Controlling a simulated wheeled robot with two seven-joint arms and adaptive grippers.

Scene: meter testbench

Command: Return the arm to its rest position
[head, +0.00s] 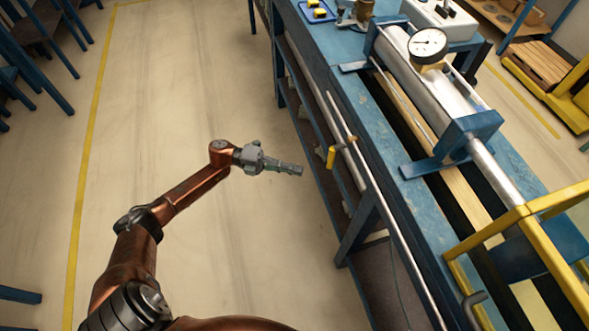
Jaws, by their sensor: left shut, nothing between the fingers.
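My left arm (184,195) is copper-coloured and comes in from the lower left, bent at the elbow. My left gripper (299,170) is shut and empty. It points to the right, over the open floor just left of the blue testbench (348,102). It appears apart from the bench. My right gripper is not in view.
A cylinder with a round dial gauge (428,45) lies along the bench. A yellow-handled valve (331,156) sits on the bench's left side near my gripper. A yellow frame (527,212) stands at lower right. Blue racks (35,50) stand at upper left. The floor (170,90) between is clear.

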